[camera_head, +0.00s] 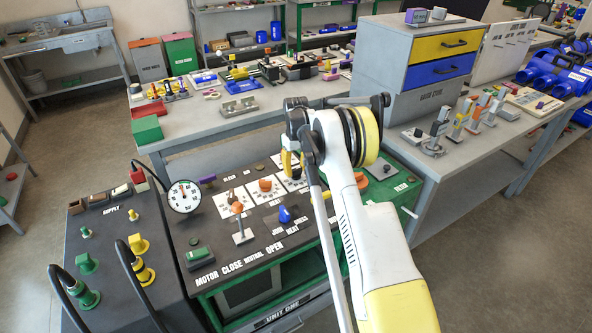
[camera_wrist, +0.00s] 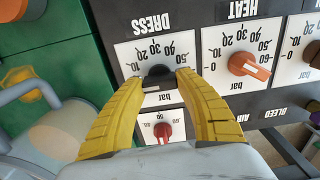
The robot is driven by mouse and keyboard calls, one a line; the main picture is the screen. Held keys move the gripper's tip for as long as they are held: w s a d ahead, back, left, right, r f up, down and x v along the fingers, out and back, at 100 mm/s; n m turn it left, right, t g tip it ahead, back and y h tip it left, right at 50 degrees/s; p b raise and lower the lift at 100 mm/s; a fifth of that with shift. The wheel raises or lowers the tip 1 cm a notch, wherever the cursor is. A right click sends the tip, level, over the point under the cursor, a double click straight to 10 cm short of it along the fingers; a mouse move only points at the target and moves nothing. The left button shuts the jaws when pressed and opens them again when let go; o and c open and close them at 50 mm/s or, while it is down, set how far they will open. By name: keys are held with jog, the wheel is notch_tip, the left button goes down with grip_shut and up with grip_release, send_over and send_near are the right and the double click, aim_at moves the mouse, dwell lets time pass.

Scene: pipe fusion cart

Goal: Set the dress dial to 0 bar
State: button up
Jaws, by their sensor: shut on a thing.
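The dress dial (camera_wrist: 158,71) is a black knob on a white scale plate under the upside-down word DRESS in the wrist view. My gripper (camera_wrist: 164,78) has its two yellow fingers closed on the knob from either side. The plate's numbers show around the knob, partly covered by the fingers. I cannot tell which number the dial points to. In the head view my gripper (camera_head: 291,160) is at the back of the sloped black control panel (camera_head: 215,235), and the dress dial is hidden there.
An orange dial (camera_wrist: 250,66) labelled HEAT is beside the right finger. A small red dial (camera_wrist: 163,130) shows between the fingers. A round gauge (camera_head: 184,196) stands up left of the panel. A grey workbench (camera_head: 205,125) is behind it.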

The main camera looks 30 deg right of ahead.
aim_at(296, 169)
jog(key=o, duration=1.2)
notch_tip(296, 169, up, 12)
